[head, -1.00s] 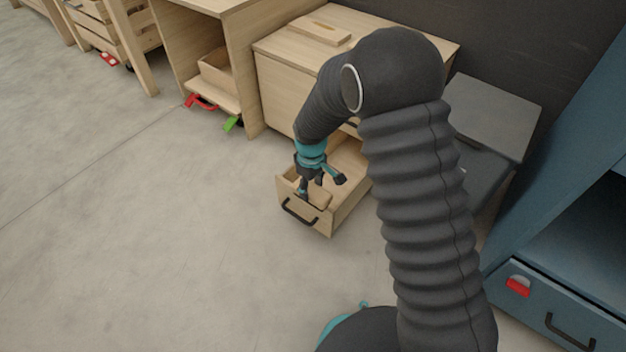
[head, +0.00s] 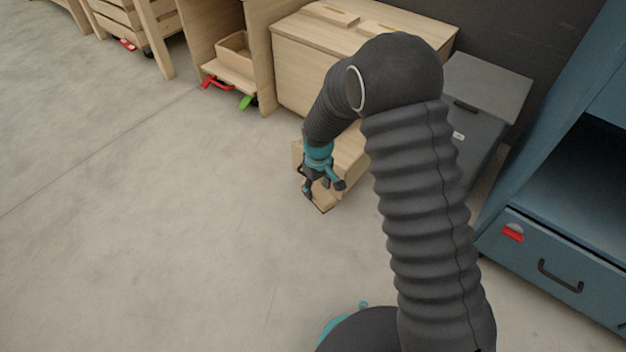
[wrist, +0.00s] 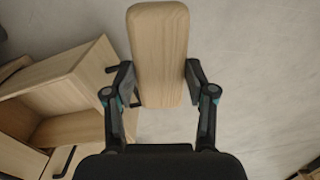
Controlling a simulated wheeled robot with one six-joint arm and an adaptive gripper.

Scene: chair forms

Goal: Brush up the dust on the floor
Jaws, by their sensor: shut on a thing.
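My gripper (head: 322,188) is shut on a pale wooden block (wrist: 158,50) with rounded edges, shaped like a brush back. No bristles show; its underside is hidden. In the wrist view the fingers (wrist: 158,83) press its two long sides. In the head view the wooden block (head: 323,199) is small and partly covered by the fingers, in front of the open drawer (head: 348,158) of the wooden cabinet. The drawer also shows at the left of the wrist view (wrist: 60,95). I cannot make out any dust on the floor (head: 150,240).
The wooden cabinet (head: 295,75) stands behind the drawer. A grey cabinet (head: 490,85) and a blue unit (head: 545,255) with a red-marked drawer stand right. Red (head: 217,84) and green (head: 247,102) items lie at a shelf further left. The floor at left and front is open.

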